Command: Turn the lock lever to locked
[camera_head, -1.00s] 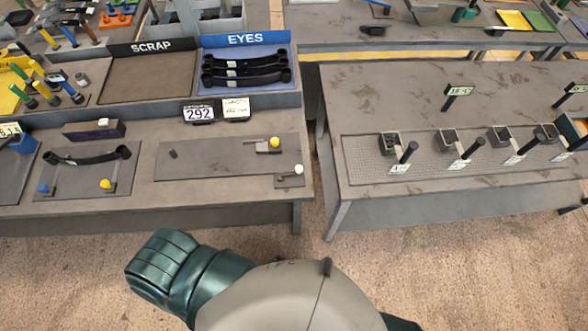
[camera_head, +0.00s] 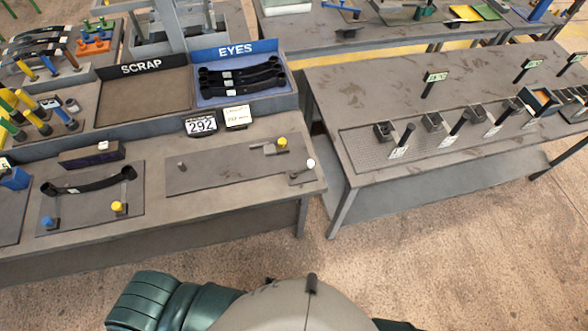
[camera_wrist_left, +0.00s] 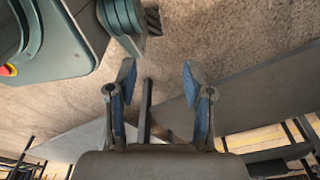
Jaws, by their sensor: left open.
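I cannot tell which handle is the lock lever. On the left bench (camera_head: 225,222), a yellow-knobbed lever (camera_head: 282,143) sits on a grey plate (camera_head: 213,176). A white-knobbed lever (camera_head: 310,163) stands at the bench's right corner. Another yellow knob (camera_head: 118,207) and a blue knob (camera_head: 50,222) stand by a black leaf spring (camera_head: 92,183) on the plate at left. My left gripper (camera_wrist_left: 158,80) is open and empty in the left wrist view, over bare floor, away from the levers. My right gripper is not in view.
The right bench (camera_head: 385,75) carries several black upright handles (camera_head: 407,134) with small boxes. A SCRAP tray (camera_head: 145,97) and a blue EYES tray (camera_head: 235,100) holding black springs stand behind the plates. The floor (camera_head: 440,240) in front of the right bench is clear.

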